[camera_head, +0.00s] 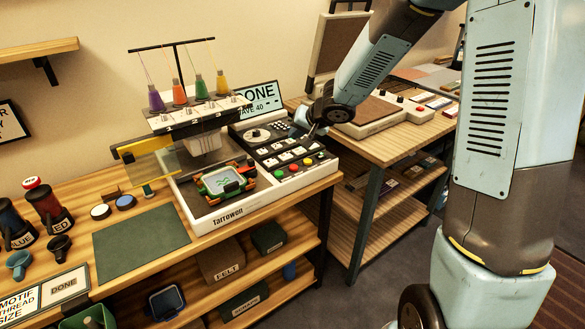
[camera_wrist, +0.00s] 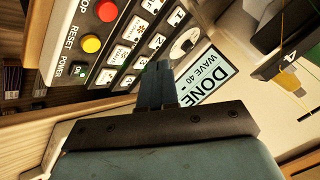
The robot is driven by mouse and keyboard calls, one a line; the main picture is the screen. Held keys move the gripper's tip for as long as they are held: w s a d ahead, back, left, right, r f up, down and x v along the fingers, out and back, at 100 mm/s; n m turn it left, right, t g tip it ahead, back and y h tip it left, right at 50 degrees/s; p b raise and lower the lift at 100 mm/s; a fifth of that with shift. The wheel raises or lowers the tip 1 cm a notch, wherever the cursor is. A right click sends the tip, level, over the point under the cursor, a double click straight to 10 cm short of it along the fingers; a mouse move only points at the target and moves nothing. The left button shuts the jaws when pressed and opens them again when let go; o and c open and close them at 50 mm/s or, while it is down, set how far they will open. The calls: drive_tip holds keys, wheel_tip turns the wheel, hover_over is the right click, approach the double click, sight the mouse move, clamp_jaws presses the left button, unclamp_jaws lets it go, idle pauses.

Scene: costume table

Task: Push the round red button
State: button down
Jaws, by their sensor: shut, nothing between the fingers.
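The round red button (camera_head: 293,168) is on the front strip of the white sewing machine's control panel (camera_head: 290,150). In the wrist view the red button (camera_wrist: 107,11) is near the top left, above a yellow button (camera_wrist: 91,43) labelled RESET. My gripper (camera_head: 312,132) is over the back right part of the panel in the head view, behind the button row and apart from the red button. In the wrist view my gripper (camera_wrist: 157,75) has its fingers together, with nothing between them. Whether the fingertips touch the panel cannot be told.
White labelled keys (camera_head: 285,157) lie between my gripper and the button row. A DONE sign (camera_head: 258,97) stands behind the panel. The machine's hooped green screen piece (camera_head: 222,181) and thread spools (camera_head: 180,92) are to the left. A second table (camera_head: 395,140) stands to the right.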

sight(296, 168)
idle(0.3)
drive_tip(key=shift+f, duration=4.35)
drive_tip(key=shift+f, duration=0.1)
drive_tip(key=shift+f, duration=0.25)
drive_tip(key=shift+f, duration=0.4)
drive_tip(key=shift+r, duration=0.85)
drive_tip(key=shift+r, duration=2.5)
